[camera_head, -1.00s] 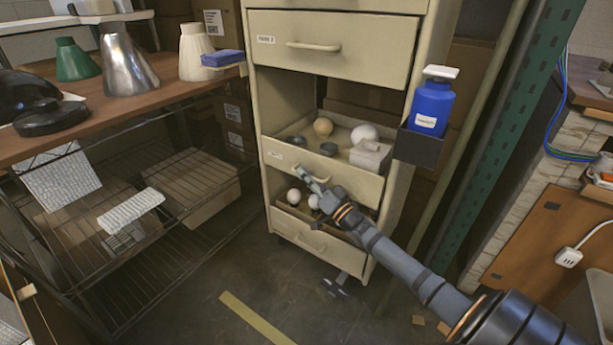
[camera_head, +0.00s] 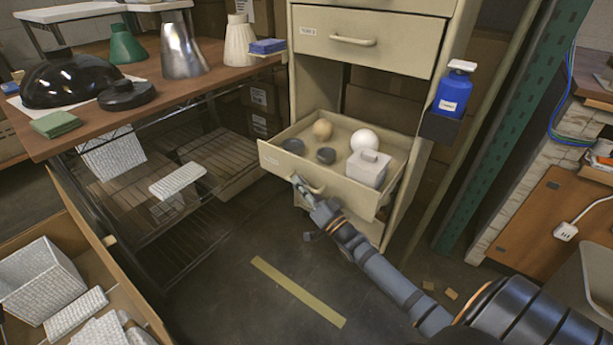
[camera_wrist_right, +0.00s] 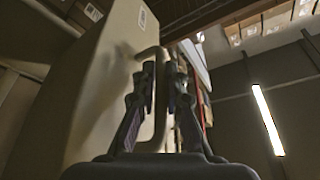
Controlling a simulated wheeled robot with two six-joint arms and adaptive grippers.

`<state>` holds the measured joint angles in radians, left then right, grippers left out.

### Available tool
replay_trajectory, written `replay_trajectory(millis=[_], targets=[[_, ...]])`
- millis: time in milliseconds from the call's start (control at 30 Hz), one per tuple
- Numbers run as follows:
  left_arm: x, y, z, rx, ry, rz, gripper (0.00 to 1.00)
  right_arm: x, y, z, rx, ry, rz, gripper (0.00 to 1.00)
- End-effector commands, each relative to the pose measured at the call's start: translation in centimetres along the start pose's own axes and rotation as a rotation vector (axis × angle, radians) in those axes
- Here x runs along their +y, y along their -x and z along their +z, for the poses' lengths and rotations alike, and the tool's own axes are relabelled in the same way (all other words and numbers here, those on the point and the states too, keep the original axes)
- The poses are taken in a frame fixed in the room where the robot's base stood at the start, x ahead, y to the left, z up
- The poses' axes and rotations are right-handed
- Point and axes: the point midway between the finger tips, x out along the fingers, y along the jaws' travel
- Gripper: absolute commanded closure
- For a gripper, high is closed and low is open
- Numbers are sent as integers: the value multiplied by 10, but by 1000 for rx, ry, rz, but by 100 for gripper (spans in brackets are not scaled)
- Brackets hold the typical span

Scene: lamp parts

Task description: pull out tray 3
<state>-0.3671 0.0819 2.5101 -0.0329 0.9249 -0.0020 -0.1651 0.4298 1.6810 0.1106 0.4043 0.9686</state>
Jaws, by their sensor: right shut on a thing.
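Tray 3, seemingly the cream drawer (camera_head: 350,198) in the middle of the cabinet, stands well out of its opening; its label is too small to read. It holds two grey bowls, a tan ball, a white ball and a white lidded box (camera_head: 368,168). My right gripper (camera_head: 299,182) is shut on the drawer's bar handle (camera_head: 316,189). In the right wrist view, the fingers (camera_wrist_right: 165,75) close around the handle (camera_wrist_right: 159,120), beside the pale drawer front (camera_wrist_right: 105,80). My left gripper is not in view.
A closed upper drawer (camera_head: 365,42) is above. A blue bottle (camera_head: 453,92) sits in a holder on the cabinet's right side. A wooden bench (camera_head: 185,90) with lamp shades stands left, and a box of white packing (camera_head: 70,290) at lower left.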

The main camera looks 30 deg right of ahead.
Motion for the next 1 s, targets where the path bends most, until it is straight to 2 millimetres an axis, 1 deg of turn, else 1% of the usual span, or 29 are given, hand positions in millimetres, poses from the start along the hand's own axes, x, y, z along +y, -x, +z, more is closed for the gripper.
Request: replay_trajectory(millis=[33,200,400,600,900,933,967,1000], targets=[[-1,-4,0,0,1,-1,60,-8,2,3,1,-4,1,100],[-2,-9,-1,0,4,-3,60,-28,7,16,1,-3,0,100],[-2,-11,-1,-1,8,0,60,-42,10,26,1,-2,-1,100],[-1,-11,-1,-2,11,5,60,-45,12,29,0,-2,0,100],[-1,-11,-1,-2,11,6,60,-45,12,29,0,-1,0,100],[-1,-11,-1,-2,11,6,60,-45,12,29,0,-1,0,85],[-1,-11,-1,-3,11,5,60,-45,12,29,0,-1,0,81],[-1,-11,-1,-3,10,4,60,-45,12,29,0,-1,0,80]])
